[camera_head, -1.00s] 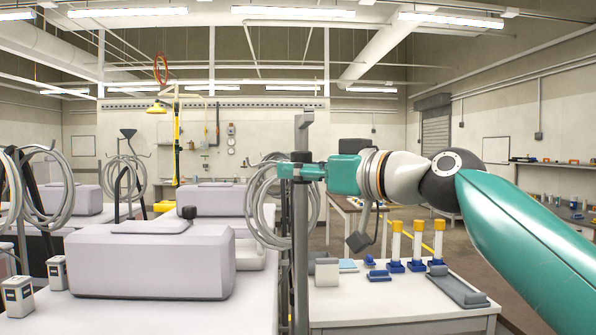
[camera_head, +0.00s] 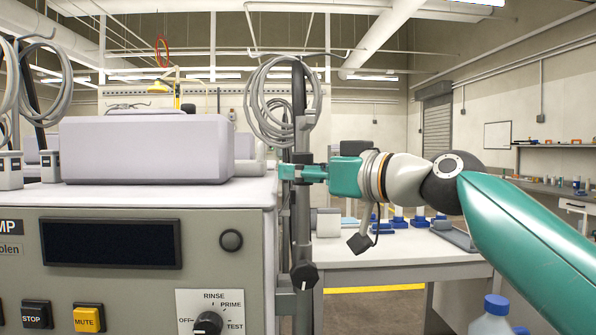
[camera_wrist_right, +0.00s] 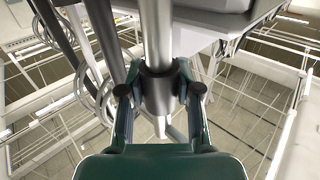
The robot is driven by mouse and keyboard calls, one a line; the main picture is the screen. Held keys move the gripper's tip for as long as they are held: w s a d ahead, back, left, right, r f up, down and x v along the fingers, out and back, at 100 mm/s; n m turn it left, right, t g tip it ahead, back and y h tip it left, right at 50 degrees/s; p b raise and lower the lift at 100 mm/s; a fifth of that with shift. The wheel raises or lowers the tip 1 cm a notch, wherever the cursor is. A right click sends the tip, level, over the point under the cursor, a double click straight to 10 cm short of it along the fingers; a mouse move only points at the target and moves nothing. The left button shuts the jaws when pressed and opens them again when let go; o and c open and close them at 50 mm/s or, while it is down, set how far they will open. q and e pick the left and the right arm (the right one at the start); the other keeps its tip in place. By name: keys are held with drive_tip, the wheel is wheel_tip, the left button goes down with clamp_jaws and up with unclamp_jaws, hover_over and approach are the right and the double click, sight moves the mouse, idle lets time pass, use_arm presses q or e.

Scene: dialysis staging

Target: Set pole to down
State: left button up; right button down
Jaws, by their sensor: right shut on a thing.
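The pole (camera_head: 302,222) is a grey upright post at the right side of the dialysis machine (camera_head: 150,240). A black knob (camera_head: 304,276) sits low on it. My right gripper (camera_head: 290,172) is shut on the pole, just above the level of the machine's top. In the right wrist view the two fingers of my right gripper (camera_wrist_right: 160,88) close around a dark collar on the metal pole (camera_wrist_right: 157,30). The pole's lower end is out of the head view. My left gripper is not in view.
A grey box-shaped unit (camera_head: 145,149) stands on the machine top, left of the pole. Coiled hose (camera_head: 268,105) hangs behind the pole. A white table (camera_head: 400,246) with blue-based items stands to the right. A blue-capped bottle (camera_head: 492,315) is at the lower right.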

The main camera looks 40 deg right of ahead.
sight(308, 213)
wheel_tip(308, 213, down, 6)
drive_tip(key=b, duration=0.4)
drive_tip(key=shift+f, duration=0.15)
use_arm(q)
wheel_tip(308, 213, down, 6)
use_arm(e)
drive_tip(key=shift+f, duration=0.15)
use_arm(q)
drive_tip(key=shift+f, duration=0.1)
use_arm(e)
drive_tip(key=shift+w, duration=0.1)
drive_tip(key=c, duration=0.8)
unclamp_jaws()
drive_tip(key=shift+c, duration=0.2)
drive_tip(key=shift+o, duration=0.4)
drive_tip(key=shift+s+d, duration=0.1)
drive_tip(key=shift+s, duration=0.1)
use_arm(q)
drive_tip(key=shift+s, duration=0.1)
use_arm(e)
drive_tip(key=v, duration=0.7)
drive_tip(key=shift+s, duration=0.4)
drive_tip(key=shift+d, duration=0.1)
